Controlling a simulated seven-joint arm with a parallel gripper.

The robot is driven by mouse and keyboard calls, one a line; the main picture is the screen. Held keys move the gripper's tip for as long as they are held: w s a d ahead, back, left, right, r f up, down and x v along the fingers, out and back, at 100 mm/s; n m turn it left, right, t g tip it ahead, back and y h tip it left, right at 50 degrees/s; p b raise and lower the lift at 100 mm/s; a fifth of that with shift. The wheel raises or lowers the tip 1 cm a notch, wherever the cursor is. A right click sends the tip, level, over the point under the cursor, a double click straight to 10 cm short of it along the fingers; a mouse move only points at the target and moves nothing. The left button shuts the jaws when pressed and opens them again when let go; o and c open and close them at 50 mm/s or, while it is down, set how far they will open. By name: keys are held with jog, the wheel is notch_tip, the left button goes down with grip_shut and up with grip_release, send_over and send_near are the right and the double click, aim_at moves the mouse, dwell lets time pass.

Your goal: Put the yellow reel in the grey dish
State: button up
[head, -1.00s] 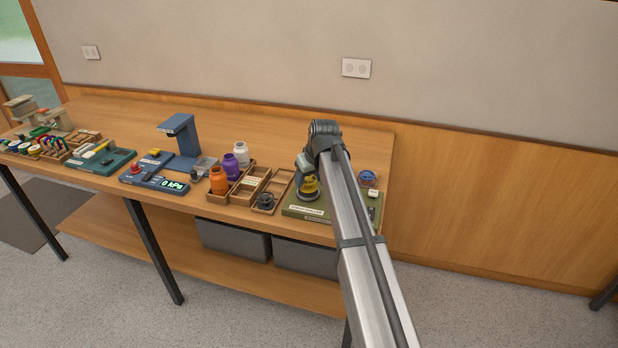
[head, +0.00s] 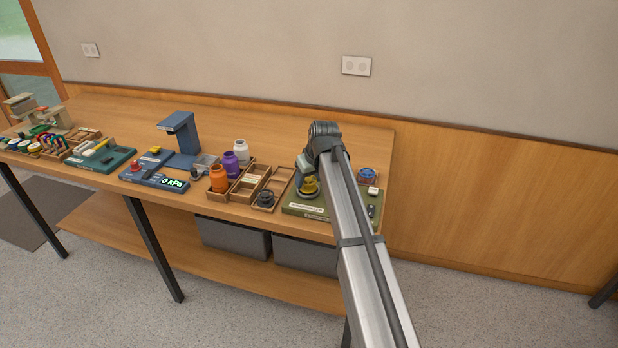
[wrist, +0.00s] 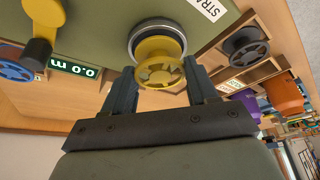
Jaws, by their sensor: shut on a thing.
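The yellow reel (wrist: 157,48) is held between the two fingers of my gripper (wrist: 160,76). In the head view the reel (head: 310,186) shows as a small yellow shape at the green board, partly covered by my arm. The grey dish (wrist: 135,33) has a round silver rim. It shows around the reel's far flange in the wrist view, so the reel is over or inside it. I cannot tell whether the reel touches the dish floor. In the head view the dish is mostly hidden.
A black reel (head: 265,199) lies in a wooden tray (head: 277,189) on the left. Orange (head: 219,179), purple (head: 230,164) and white (head: 241,152) jars stand further left.

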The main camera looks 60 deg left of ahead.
jog(key=shift+f, duration=0.45)
dwell(0.8)
jog(key=o, duration=1.4)
jog(key=shift+c, duration=0.2)
jog(key=shift+r, duration=0.1)
jog(key=shift+r, duration=3.9)
